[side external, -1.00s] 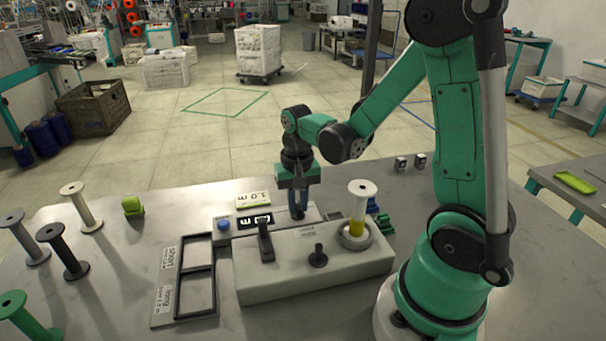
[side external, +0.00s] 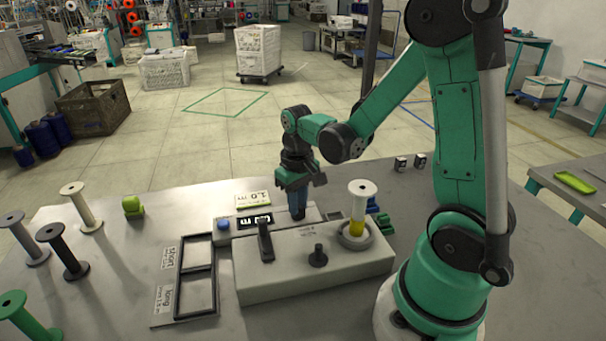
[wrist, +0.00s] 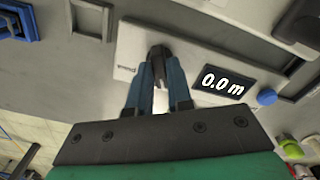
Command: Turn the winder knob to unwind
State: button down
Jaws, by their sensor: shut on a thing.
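My gripper (side external: 297,215) points down at the back unit of the winder (side external: 320,272). In the wrist view my gripper (wrist: 158,92) has its two blue fingers shut on a small dark winder knob (wrist: 158,54). The fingers hide much of the knob in both views. A small printed label (wrist: 127,69) lies beside it, too blurred to read surely. The display (wrist: 223,82) reads 0.0 m in the wrist view. The white bobbin (side external: 361,189) stands upright on the winder's round seat, with yellow thread low on its core.
A blue button (side external: 223,225) sits left of the display. A dark lever (side external: 265,240) and a black knob (side external: 318,257) rise from the winder top. A two-part frame (side external: 197,277) lies to the left. Several empty spools (side external: 82,207) stand at the far left.

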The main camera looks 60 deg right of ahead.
jog(key=shift+n, duration=1.6)
jog(key=c, duration=0.8)
grip_release()
jog(key=shift+r, duration=2.85)
